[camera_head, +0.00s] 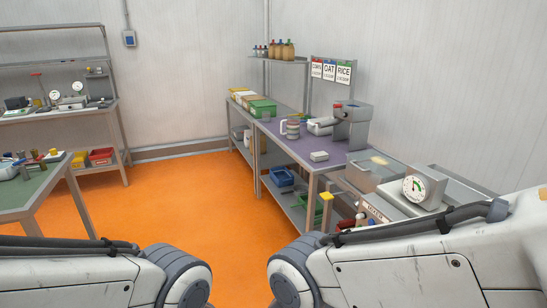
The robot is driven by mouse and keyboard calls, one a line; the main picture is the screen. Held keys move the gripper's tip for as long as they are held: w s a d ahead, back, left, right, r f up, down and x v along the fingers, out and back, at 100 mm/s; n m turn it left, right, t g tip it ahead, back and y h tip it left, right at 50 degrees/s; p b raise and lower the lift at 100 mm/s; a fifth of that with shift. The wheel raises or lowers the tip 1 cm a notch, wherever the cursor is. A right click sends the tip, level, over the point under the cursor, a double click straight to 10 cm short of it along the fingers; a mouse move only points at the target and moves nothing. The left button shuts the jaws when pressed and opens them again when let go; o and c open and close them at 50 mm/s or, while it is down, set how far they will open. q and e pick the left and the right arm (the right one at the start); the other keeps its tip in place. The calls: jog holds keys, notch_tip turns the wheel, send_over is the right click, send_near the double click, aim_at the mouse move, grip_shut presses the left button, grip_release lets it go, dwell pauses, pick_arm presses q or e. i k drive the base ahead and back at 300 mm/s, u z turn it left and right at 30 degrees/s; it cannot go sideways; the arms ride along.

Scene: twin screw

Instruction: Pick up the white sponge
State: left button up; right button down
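A small white block that looks like the white sponge (319,156) lies on the purple-topped bench (285,137), near its front edge. It is small in the view, so its material is hard to tell. Nothing touches it from above. Parts of both my arms show along the bottom of the picture, but neither gripper is in view. The block is well beyond the visible arm links.
A striped mug (293,128) and a grey machine (352,126) stand on the bench near the block. A dial scale (416,190) is at the right front. A green-topped table (35,186) is at left. The orange floor (190,205) between is clear.

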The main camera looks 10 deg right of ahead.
aim_at(318, 156)
jog(key=u, duration=0.2)
jog(key=i, duration=3.95)
jog(key=z, duration=3.15)
